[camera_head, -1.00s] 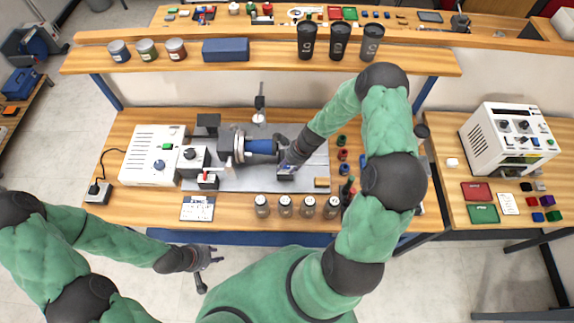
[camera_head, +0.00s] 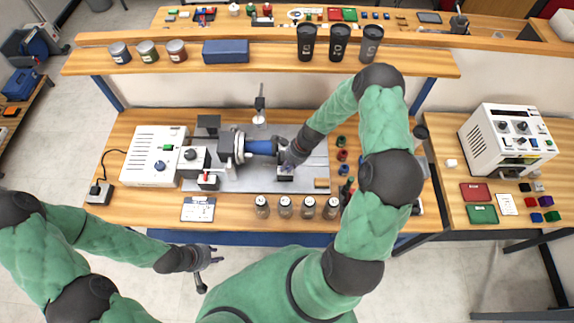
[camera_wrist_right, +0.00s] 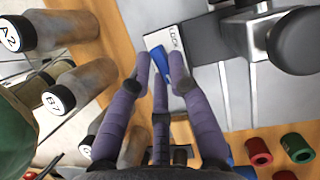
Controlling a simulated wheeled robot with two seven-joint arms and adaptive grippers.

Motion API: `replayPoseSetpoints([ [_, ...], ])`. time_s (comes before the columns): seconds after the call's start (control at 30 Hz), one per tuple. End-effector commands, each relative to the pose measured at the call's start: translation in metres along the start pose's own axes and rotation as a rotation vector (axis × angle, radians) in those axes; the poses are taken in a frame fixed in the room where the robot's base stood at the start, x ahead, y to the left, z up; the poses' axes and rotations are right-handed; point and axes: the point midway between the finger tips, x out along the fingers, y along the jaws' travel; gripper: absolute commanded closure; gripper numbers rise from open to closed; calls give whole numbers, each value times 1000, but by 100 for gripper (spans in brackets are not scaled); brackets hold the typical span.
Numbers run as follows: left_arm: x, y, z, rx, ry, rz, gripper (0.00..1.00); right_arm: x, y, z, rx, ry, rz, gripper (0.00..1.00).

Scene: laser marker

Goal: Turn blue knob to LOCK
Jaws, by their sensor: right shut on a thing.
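The blue knob (camera_wrist_right: 163,62) shows in the right wrist view as a narrow blue bar on a pale block (camera_wrist_right: 186,100). LOCK is printed on the block beside its far end. My right gripper (camera_wrist_right: 160,80) has its purple fingers around the knob and is shut on it. In the head view my right gripper (camera_head: 288,163) is over the small block at the right of the blue cylinder (camera_head: 261,147), and hides the knob there. My left gripper (camera_head: 207,257) is open and empty, in front of the table's front edge.
Several capped jars (camera_head: 285,207) stand along the front of the grey plate (camera_head: 235,182), close to my right gripper. Red and green rings (camera_wrist_right: 297,147) lie at the right. A white control box (camera_head: 150,150) stands at the left.

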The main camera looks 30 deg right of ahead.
Motion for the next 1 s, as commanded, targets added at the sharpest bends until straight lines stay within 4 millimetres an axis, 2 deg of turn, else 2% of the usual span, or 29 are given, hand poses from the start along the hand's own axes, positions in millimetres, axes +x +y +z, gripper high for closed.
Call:
replayPoseSetpoints([
  [0.27,4,-1,0,0,0,0,70,1,-4,-1,-238,1,95,100],
  [1.0,44,-16,-2,0,0,0,70,2,-10,0,-887,2,364,100],
])
